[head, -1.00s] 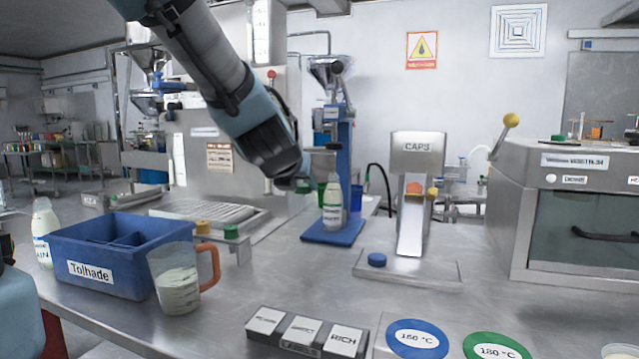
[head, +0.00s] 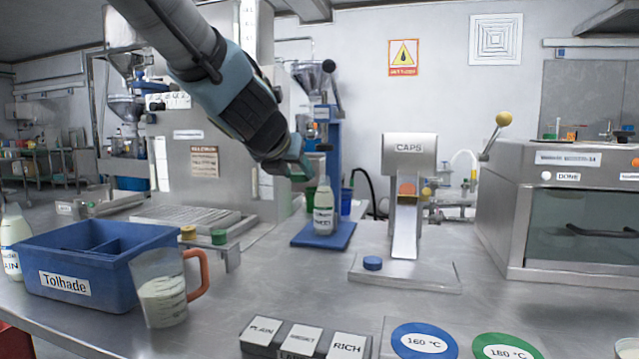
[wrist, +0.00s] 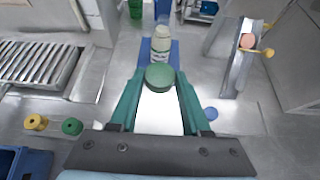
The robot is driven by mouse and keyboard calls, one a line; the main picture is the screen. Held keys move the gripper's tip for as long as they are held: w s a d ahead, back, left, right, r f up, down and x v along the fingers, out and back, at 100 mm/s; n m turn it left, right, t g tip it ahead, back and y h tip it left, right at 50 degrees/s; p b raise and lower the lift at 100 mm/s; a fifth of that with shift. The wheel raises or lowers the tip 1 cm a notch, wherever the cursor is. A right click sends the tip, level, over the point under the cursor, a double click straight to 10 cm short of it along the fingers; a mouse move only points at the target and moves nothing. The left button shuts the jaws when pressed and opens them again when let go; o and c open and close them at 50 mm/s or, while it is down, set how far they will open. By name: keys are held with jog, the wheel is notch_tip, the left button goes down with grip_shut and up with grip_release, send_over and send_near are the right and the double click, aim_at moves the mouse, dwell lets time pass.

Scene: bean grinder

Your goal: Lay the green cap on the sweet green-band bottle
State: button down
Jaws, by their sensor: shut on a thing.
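My gripper (wrist: 159,88) is shut on a green cap (wrist: 159,76), held between the fingertips in the wrist view. In the head view my gripper (head: 300,170) is at the end of the arm, left of and above the bottle; the cap cannot be made out there. The uncapped bottle (head: 323,210) of pale liquid stands upright on a blue mat (head: 312,242).
A caps dispenser (head: 408,150) stands right of the bottle, with a blue cap (head: 372,263) on its base. A blue crate (head: 100,265) and a jug (head: 162,290) are front left.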

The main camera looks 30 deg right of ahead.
jog(key=shift+w+d+r, duration=0.1)
jog(key=shift+d, duration=0.1)
jog(key=w+d+p, duration=0.3)
jog(key=w+d, duration=0.3)
jog(key=w+d+p, duration=0.4)
jog(key=w+d, duration=0.2)
jog(key=w, duration=0.1)
jog(key=shift+r, duration=0.1)
jog(key=shift+f+b, duration=0.45)
jog(key=shift+f, duration=0.35)
jog(key=shift+s+f, duration=0.1)
jog(key=shift+f+b, duration=0.35)
jog(key=shift+b, duration=0.1)
jog(key=shift+f+b, duration=0.3)
